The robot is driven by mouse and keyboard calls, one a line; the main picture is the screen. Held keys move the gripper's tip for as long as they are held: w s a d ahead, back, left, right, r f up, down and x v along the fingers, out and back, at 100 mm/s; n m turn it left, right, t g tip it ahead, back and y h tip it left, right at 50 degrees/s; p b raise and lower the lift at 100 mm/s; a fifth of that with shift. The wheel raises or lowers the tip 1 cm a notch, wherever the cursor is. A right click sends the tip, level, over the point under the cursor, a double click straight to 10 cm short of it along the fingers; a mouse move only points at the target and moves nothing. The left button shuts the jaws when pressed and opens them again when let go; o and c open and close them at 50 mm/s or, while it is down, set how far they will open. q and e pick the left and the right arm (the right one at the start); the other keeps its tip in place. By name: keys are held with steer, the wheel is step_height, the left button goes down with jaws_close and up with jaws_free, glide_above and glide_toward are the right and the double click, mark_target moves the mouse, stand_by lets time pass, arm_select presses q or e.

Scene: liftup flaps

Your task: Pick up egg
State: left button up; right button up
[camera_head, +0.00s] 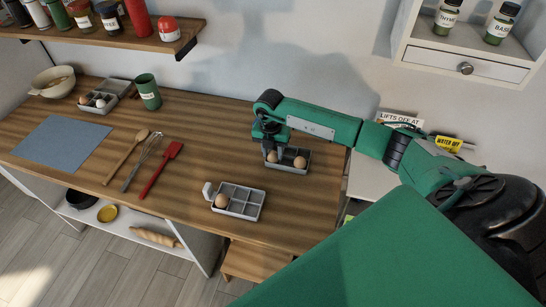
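A grey divided egg tray (304,150) stands at the right end of the wooden counter. It holds a brown egg (300,162) on its right side and another egg (272,157) on its left side. My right gripper (271,150) points down at the tray's left side, right at that left egg and partly covering it. I cannot tell whether its fingers touch the egg or how far apart they are. A second grey tray (246,203), nearer me, holds one brown egg (221,201) in its left front compartment; its other compartments look empty. My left gripper is not in view.
A third tray (110,97) with eggs, a bowl (52,82) and a green cup (148,92) stand at the back left. A wooden spoon, whisk (142,162) and red spatula (161,169) lie mid-counter. A wall shelf and a drawer cabinet (462,66) hang above.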

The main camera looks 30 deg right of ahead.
mark_target(273, 152)
steer(key=shift+r, duration=0.15)
steer(key=shift+c, duration=0.3)
steer(key=shift+r+b, duration=0.3)
steer(key=shift+r, duration=0.3)
step_height(273, 152, up, 19)
steer(key=b, duration=0.4)
steer(key=shift+f, duration=0.2)
